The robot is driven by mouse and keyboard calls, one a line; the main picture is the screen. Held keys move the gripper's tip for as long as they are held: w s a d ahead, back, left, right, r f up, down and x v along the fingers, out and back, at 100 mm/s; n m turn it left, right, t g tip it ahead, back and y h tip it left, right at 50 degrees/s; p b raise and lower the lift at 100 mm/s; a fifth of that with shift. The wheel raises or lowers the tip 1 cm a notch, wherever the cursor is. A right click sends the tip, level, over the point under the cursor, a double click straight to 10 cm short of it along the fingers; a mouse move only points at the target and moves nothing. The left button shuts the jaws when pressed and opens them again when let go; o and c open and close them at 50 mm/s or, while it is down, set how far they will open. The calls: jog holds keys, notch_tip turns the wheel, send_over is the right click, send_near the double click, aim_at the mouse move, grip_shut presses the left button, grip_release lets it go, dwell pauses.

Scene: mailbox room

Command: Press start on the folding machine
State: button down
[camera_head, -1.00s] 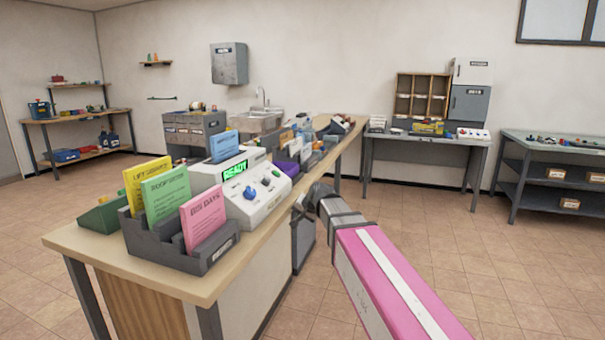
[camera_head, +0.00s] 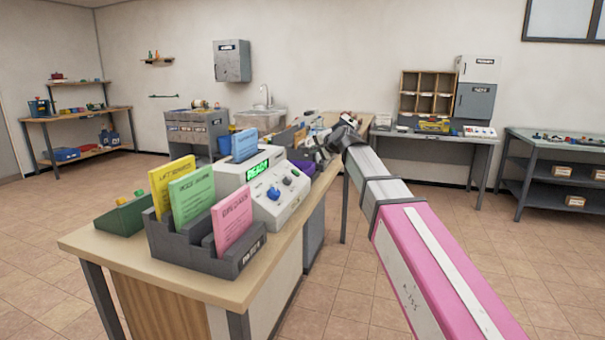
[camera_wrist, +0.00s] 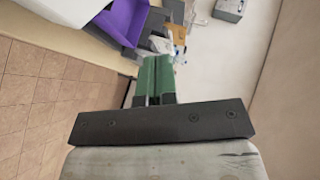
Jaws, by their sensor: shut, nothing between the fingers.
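The folding machine (camera_head: 283,207) is a white console on the near part of the long counter. Its green lit display (camera_head: 258,169) reads READY. Its sloped face bears a blue knob (camera_head: 274,193) and smaller dark and red controls. My gripper (camera_wrist: 154,82) shows in the wrist view with its green fingers closed together and empty. In the head view my arm reaches in from the right, and its end is above the counter behind the machine, apart from the control face. The machine itself is not clearly seen in the wrist view.
A grey rack (camera_head: 205,247) with yellow, green and pink cards stands at the counter's front, left of the machine. A purple bin (camera_wrist: 113,30) and other items lie beyond the machine. A sink (camera_head: 263,121) is behind. Open floor (camera_head: 440,270) lies to the right.

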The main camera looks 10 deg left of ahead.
dwell(0.4)
jog(key=shift+w+a+f, duration=0.1)
jog(key=shift+a+f, duration=0.75)
jog(key=shift+f, duration=0.35)
jog(key=shift+w+a+f, duration=0.1)
jog(key=shift+a+f, duration=0.7)
jog(key=shift+f, duration=0.4)
jog(key=shift+a+f, duration=0.85)
jog(key=shift+f, duration=0.35)
jog(key=shift+a+f, duration=0.2)
jog(key=shift+f, duration=0.15)
jog(key=shift+a+f, duration=0.25)
jog(key=shift+f, duration=0.05)
dwell(0.5)
jog(key=shift+d+r, duration=0.45)
jog(key=shift+r, duration=0.25)
jog(key=shift+s+d+r, duration=0.1)
jog(key=shift+d+r, duration=0.6)
jog(key=shift+r, duration=0.35)
jog(key=shift+s+d+r, duration=0.1)
jog(key=shift+d+r, duration=0.6)
jog(key=shift+r, duration=0.3)
